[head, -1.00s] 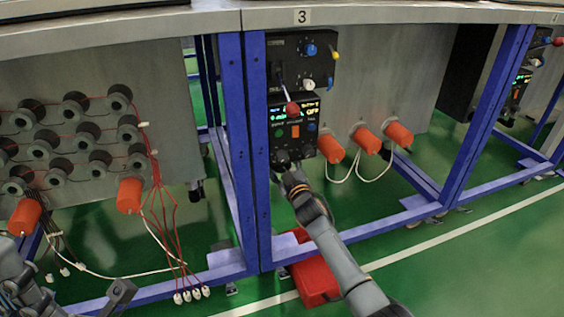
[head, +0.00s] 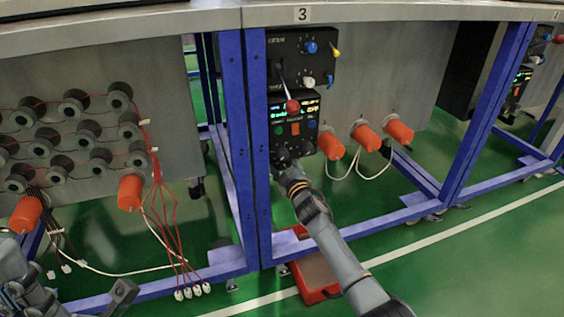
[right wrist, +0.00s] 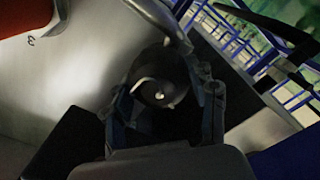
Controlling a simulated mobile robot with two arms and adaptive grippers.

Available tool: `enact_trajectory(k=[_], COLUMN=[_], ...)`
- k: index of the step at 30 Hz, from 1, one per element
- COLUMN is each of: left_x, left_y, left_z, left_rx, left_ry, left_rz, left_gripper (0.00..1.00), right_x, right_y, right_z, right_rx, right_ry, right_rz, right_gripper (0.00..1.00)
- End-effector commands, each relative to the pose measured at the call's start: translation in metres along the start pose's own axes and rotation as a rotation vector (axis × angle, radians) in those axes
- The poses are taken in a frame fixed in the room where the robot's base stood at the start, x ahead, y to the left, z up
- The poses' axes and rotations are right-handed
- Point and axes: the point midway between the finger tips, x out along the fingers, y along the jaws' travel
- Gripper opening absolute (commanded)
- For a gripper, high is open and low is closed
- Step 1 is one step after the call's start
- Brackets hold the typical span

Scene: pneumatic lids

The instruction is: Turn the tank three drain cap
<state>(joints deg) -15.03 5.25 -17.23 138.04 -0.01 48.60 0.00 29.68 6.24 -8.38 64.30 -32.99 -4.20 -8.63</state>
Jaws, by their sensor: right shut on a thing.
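The tank three panel carries a black control box (head: 292,125) under the "3" label. A dark round cap (right wrist: 160,90) with a pale spot at its centre sits between my right fingers in the right wrist view; I take it as the drain cap. My right gripper (head: 285,167) is shut on it at the bottom of the control box, and the gripper mostly hides it in the head view. In the right wrist view, the fingers of my right gripper (right wrist: 168,108) lie on both sides of the cap. My left gripper (head: 120,294) is at the lower left, partly cut off, away from the panel.
Several orange cylinders (head: 365,138) with white cables stick out right of the box. A red-knobbed lever (head: 292,106) hangs just above. A blue frame post (head: 237,150) stands close left. A red case (head: 318,277) lies on the green floor below my right arm.

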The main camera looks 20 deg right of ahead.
Motion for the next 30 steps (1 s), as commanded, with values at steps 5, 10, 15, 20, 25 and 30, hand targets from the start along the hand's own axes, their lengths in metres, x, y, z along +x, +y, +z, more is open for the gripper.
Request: enact_trajectory(k=[5,10,15,20,25,30], left_x=[0.0,0.0,0.0,0.001,0.001,0.001], left_y=[0.0,0.0,0.0,-0.001,0.0,0.0], left_z=[0.0,0.0,0.0,0.0,0.0,0.0], left_rx=[0.0,0.0,0.001,0.003,0.002,0.001], left_ry=[-0.001,0.0,0.001,0.006,0.004,0.003], left_rz=[0.001,0.002,0.002,0.002,0.001,0.001], left_gripper=[0.0,0.0,0.0,0.0,0.0,0.0], right_x=[0.0,0.0,0.0,-0.003,-0.021,-0.053], right_y=[-0.002,-0.001,-0.001,-0.001,-0.001,-0.002], right_z=[0.0,0.0,0.0,0.001,0.001,0.001], right_rx=[0.001,0.001,0.002,0.0,0.0,0.001], right_ry=[-0.001,0.0,0.0,0.0,0.0,0.0], right_rz=[-0.002,-0.002,-0.001,0.0,-0.001,-0.003], right_gripper=[0.61,0.8,0.8,0.8,0.8,0.8])
